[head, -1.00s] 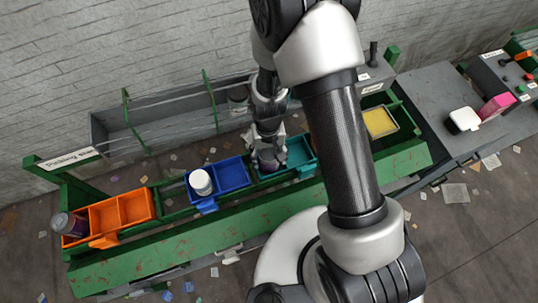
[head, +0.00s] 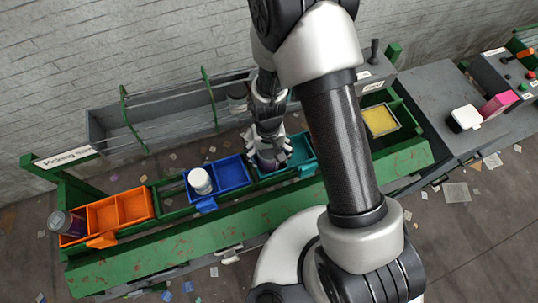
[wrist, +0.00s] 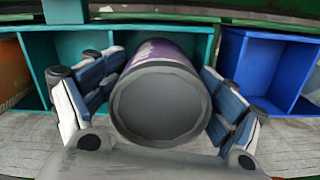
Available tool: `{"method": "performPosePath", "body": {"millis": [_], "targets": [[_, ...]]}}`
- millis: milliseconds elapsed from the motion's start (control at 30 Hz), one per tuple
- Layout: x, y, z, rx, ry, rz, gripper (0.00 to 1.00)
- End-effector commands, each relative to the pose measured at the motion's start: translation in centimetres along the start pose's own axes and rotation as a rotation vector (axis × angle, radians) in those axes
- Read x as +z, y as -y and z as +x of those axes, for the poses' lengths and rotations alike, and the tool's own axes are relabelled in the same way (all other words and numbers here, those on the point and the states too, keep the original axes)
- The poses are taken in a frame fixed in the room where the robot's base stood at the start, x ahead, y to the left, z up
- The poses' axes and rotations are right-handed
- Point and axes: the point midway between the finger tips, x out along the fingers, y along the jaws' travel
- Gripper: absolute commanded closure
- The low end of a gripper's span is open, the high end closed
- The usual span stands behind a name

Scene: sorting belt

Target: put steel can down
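The steel can (head: 268,161), with a grey end and a dark purple side, stands in the left part of the teal bin (head: 303,152) in the head view. My gripper (head: 270,148) is above it with its fingers spread on either side. In the wrist view the can (wrist: 160,103) fills the middle, its round grey end facing the camera. The blue-padded fingers are open to its left and right, close beside it. The can's lower part and its contact with the bin floor are hidden.
A blue bin (head: 232,170) left of the teal one holds a white-topped can (head: 200,181). An orange bin (head: 120,211) further left holds another purple can (head: 64,223). A yellow-filled tray (head: 380,121) is at right. A grey trough (head: 165,115) runs behind.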

Motion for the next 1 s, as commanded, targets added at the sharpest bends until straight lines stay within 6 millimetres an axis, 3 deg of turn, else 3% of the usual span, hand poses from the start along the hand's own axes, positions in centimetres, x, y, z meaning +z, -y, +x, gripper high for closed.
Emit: {"method": "performPosePath", "body": {"millis": [267,700,1000], "targets": [[0.1,0.0,-1.4,0.000,-0.001,0.001,0.21],[0.0,0.0,-10.7,-0.001,-0.006,0.001,0.21],[0.0,0.0,-13.3,-0.001,-0.003,0.001,0.21]]}}
